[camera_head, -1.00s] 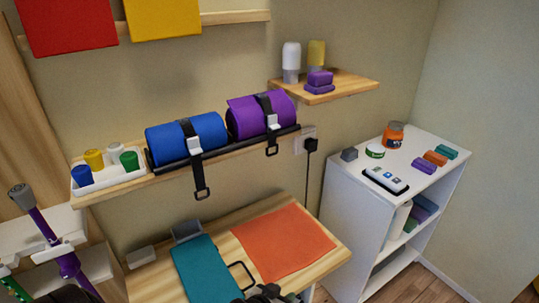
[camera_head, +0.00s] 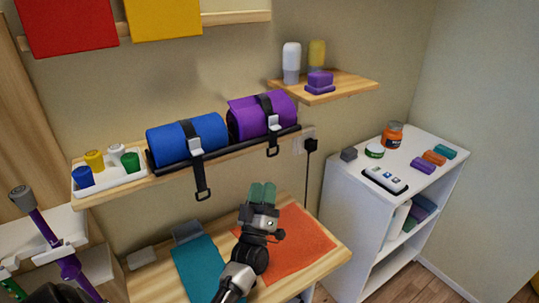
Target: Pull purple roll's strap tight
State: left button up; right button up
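The purple roll (camera_head: 246,119) lies on the wall shelf behind a dark front bar. A black strap (camera_head: 265,103) goes over it to a pale buckle (camera_head: 274,121), and the strap's end with a dark loop (camera_head: 272,151) hangs just below the shelf edge. My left gripper (camera_head: 262,190), with green fingertips, points up over the table, below and slightly left of that loop, apart from it. Its fingertips look side by side with no clear gap, and nothing shows between them. My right gripper is not in view.
A blue roll (camera_head: 188,139) with a longer hanging strap (camera_head: 201,180) lies left of the purple one. A tray (camera_head: 112,179) of small coloured pots stands farther left. Below, the wooden table (camera_head: 333,257) bears teal and orange cloths. A black plug (camera_head: 311,145) sits in the wall at right.

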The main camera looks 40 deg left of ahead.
aim_at(270, 156)
pick_arm(q)
jog(key=p+x, duration=0.3)
jog(key=x, duration=0.6)
jog(key=shift+w+r, duration=0.15)
jog(key=shift+w, duration=0.15)
